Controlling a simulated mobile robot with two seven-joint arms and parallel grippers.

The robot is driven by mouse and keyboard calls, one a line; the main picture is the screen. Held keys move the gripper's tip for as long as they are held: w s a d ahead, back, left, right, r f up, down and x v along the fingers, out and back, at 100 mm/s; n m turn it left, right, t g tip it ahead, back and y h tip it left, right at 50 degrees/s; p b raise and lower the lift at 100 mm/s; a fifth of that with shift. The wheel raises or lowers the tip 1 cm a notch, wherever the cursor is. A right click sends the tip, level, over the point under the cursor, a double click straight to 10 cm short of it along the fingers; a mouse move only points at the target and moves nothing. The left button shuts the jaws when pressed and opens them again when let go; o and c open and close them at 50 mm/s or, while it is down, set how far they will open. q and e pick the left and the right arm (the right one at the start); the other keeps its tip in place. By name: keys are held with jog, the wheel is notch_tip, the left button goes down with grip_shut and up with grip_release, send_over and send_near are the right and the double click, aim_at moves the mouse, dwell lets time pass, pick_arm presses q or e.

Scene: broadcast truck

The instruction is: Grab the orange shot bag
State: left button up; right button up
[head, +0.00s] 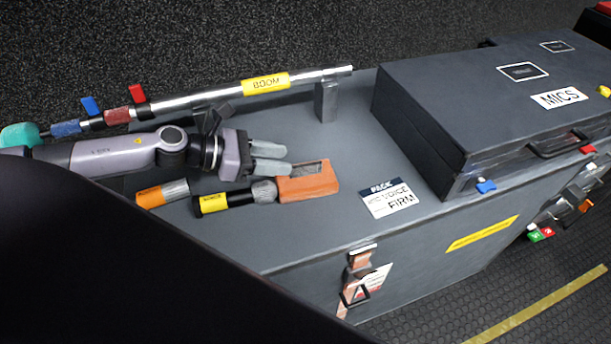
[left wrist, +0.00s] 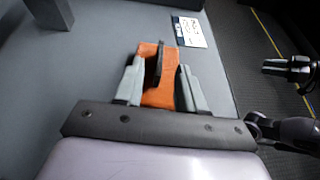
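The orange shot bag (head: 310,184) lies on the grey case top, at the head of a black microphone with a yellow band (head: 222,201). A dark strap or slot shows on its top. In the left wrist view the bag (left wrist: 153,62) lies ahead, framed between the two grey fingers. My left gripper (head: 270,158) is open and empty, its fingers just behind and left of the bag in the head view. In the left wrist view (left wrist: 158,85) one finger is on each side of the bag; whether they touch it is unclear.
A boom pole (head: 265,84) rests on a post behind the arm. An orange-and-silver cylinder (head: 163,193) lies left of the microphone. A printed card (head: 390,197) lies right of the bag. A closed black MICS case (head: 500,95) stands at right.

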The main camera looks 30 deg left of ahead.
aim_at(308, 163)
pick_arm(q)
jog(key=shift+p+x, duration=0.9)
jog(key=shift+x, duration=1.5)
jog(key=shift+w+d+f, duration=0.1)
jog(key=shift+d+f, duration=0.1)
jog(key=shift+f, duration=0.1)
grip_shut()
jog(key=shift+w+r, duration=0.1)
jog(key=shift+r, duration=0.1)
